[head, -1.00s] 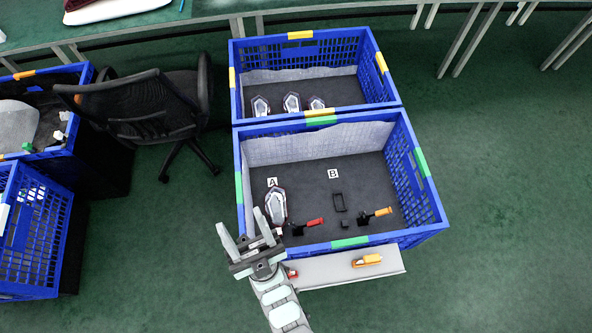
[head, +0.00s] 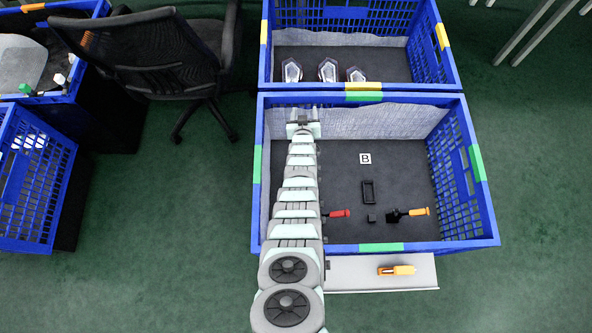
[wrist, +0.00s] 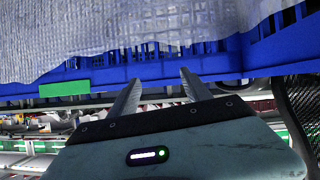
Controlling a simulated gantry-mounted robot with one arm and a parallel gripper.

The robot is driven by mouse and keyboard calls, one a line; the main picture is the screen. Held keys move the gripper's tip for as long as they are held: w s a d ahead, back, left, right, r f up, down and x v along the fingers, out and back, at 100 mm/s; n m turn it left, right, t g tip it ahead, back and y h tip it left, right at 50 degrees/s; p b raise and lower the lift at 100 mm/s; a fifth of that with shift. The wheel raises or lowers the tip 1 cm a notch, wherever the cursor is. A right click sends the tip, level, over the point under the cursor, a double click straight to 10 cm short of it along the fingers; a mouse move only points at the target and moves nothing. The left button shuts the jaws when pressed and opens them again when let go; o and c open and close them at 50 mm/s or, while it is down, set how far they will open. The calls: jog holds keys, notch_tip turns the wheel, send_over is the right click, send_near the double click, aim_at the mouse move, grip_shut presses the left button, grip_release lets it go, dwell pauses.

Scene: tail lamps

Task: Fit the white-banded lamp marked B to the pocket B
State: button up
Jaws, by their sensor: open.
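Three pale lamps with dark rims stand in the back crate: a left one (head: 292,70), a middle one (head: 327,69) and a right one (head: 356,75). They are too small for me to read marks or tell which has a white band. The label B (head: 365,158) lies on the front crate's grey floor, with a black rectangular pocket (head: 368,192) below it. My gripper (head: 303,114) is at the front crate's far left, near the wall between the crates, short of the lamps. In the wrist view its fingers (wrist: 160,84) are apart and empty.
The front crate (head: 375,247) holds a red-handled tool (head: 338,213), an orange-handled tool (head: 412,212) and a small black block (head: 371,218). Pale cloth (head: 400,120) drapes its far wall. My arm covers its left side. A chair (head: 150,55) stands left.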

jog(key=s+f+g+b, duration=0.5)
jog(key=s+f+g, duration=0.2)
jog(key=f, duration=0.5)
jog(key=s+a+f+g+b, duration=0.1)
jog(key=s+a+g+b, duration=0.15)
jog(key=s, duration=0.45)
jog(key=s+a+f+g+b, duration=0.1)
jog(key=s+g, duration=0.2)
jog(key=s, duration=0.3)
jog(key=shift+m+y, duration=0.3)
jog(key=shift+m, duration=0.1)
jog(key=f+b, duration=0.2)
jog(key=f, duration=0.3)
jog(key=f+b, duration=0.2)
jog(key=f, duration=0.3)
jog(key=shift+s+d+f, duration=0.15)
jog(key=shift+d+f, duration=0.05)
jog(key=shift+f, duration=0.05)
grip_shut()
